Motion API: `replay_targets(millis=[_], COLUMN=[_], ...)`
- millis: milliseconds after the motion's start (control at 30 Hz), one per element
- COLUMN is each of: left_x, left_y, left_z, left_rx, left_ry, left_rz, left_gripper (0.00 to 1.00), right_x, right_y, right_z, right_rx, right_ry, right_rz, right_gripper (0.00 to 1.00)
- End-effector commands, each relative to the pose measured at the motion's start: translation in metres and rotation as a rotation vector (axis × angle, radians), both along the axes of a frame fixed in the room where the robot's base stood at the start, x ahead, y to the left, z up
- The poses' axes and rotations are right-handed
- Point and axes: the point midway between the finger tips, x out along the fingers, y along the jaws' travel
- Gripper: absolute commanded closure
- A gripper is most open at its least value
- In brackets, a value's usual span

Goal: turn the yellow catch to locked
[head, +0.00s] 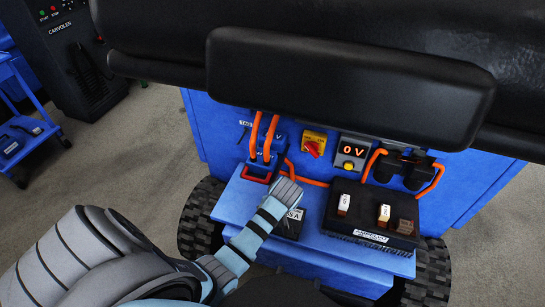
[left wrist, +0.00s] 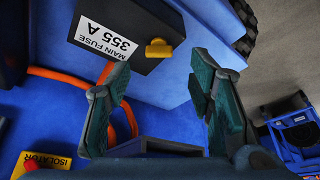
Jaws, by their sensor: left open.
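The yellow catch (left wrist: 158,48) is a small stubby handle on the side of a black fuse box (left wrist: 160,20) labelled "MAIN FUSE 355 A". In the left wrist view the catch lies ahead of my left gripper (left wrist: 160,78), between the lines of its two fingers and apart from them. The gripper is open, with nothing between its fingers. In the head view my left gripper (head: 287,190) is over the blue shelf and covers part of the fuse box (head: 290,228); the catch is hidden there. My right gripper is not in view.
A yellow isolator plate with a red knob (head: 312,149), a 0 V display (head: 354,151) and orange cables (head: 270,135) are behind the gripper. A black tray (head: 340,227) with several blocks stands right. A black padded bar (head: 345,85) overhangs above.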

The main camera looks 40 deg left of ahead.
Motion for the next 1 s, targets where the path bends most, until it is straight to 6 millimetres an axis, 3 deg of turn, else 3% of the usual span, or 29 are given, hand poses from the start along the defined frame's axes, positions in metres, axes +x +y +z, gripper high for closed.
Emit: replay_targets(millis=[33,200,533,833,867,1000], left_x=[0.003,0.009,0.010,0.011,0.011,0.012], left_y=[0.004,0.013,0.017,0.016,0.008,0.013], left_z=[-0.017,-0.043,-0.047,-0.047,-0.047,-0.047], left_rx=[0.001,0.000,-0.001,0.000,-0.004,-0.002], left_ry=[0.002,0.001,-0.001,0.000,-0.001,-0.001], left_rz=[-0.001,-0.002,0.000,-0.001,-0.002,-0.007], left_gripper=[0.52,0.52,0.52,0.98,1.00,1.00], right_x=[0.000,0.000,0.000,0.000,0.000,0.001], right_y=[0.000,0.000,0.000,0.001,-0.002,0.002], right_z=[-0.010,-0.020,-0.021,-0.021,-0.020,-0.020], right_rx=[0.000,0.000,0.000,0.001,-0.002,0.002], right_ry=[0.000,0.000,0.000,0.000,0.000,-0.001], right_rz=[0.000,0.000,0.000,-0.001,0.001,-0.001], right_gripper=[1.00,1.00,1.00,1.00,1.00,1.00])
